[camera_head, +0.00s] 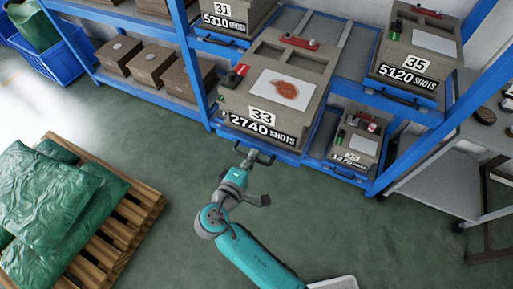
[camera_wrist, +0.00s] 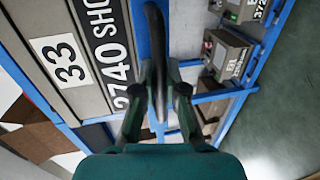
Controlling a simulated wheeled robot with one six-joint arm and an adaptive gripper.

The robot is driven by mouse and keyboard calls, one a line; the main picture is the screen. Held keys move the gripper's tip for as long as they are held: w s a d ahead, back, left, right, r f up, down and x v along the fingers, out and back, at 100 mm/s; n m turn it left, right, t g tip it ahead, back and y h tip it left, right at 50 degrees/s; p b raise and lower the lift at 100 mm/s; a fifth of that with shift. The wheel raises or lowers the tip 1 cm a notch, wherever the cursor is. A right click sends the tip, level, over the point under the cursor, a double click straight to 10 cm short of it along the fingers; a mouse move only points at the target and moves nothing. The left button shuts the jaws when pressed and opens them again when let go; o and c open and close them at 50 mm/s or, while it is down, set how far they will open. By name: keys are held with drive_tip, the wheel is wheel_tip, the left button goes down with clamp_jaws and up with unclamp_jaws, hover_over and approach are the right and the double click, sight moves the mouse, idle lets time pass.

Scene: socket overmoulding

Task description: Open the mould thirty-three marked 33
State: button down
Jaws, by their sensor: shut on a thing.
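Mould 33 (camera_head: 222,101) is a beige block with a "33" label and "2740 SHOTS" on its front. A white plate with a brown stain (camera_head: 287,90) and red clamps are on its top. It sits on a blue pull-out shelf (camera_head: 297,157) that stands out from the rack. In the wrist view, mould 33 (camera_wrist: 88,98) is at the left, turned sideways. My gripper (camera_head: 252,158) is at the shelf front, below the mould's label. In the wrist view its fingers (camera_wrist: 160,92) are closed around a dark handle bar (camera_wrist: 152,40).
Mould 35 (camera_head: 396,50) and mould 31 (camera_head: 216,8) sit on neighbouring shelves. A smaller mould (camera_head: 358,146) is lower right. A pallet (camera_head: 118,235) with green sacks (camera_head: 45,200) stands left. A grey cart (camera_head: 437,165) is right. Green floor is free around my arm.

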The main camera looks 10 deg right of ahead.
drive_tip(key=shift+s+a, duration=0.1)
drive_tip(key=shift+s, duration=0.05)
drive_tip(key=c, duration=1.2)
unclamp_jaws()
drive_tip(key=v, duration=1.2)
drive_tip(key=shift+f, duration=0.1)
